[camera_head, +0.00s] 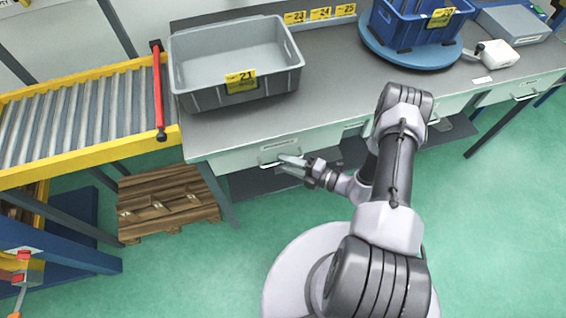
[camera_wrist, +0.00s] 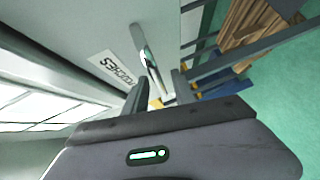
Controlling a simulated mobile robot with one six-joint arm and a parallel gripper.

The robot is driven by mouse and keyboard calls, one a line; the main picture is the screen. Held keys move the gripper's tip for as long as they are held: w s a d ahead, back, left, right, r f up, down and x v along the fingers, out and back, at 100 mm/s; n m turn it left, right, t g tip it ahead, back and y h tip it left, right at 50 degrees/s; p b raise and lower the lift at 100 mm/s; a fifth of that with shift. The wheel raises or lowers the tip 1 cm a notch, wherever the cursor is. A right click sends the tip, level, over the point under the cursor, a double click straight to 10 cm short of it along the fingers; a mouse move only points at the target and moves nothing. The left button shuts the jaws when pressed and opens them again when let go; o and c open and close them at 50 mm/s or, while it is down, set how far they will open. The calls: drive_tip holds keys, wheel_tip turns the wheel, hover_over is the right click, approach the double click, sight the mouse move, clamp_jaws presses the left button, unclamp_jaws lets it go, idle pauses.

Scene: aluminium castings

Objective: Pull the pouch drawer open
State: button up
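The pouch drawer (camera_head: 235,163) is the pale drawer front under the left end of the grey workbench, and it looks flush with the bench. In the wrist view its label (camera_wrist: 116,68) reads "POUCHES", turned over. The drawer's metal bar handle (camera_wrist: 147,62) also shows in the head view (camera_head: 266,164). My gripper (camera_head: 283,164) is at the right part of the handle. In the wrist view my gripper (camera_wrist: 158,86) has its two fingers apart, with the near end of the handle showing between them. I cannot tell whether either finger touches it.
A grey crate marked 21 (camera_head: 240,90) stands on the workbench (camera_head: 335,95) above the drawer. A roller conveyor (camera_head: 75,125) and wooden pallet (camera_head: 165,205) are at left. A blue crate (camera_head: 410,28) sits on a turntable at right. Green floor (camera_head: 490,220) is clear in front.

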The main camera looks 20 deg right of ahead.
drive_tip(key=shift+w+a, duration=0.45)
clamp_jaws()
idle(1.2)
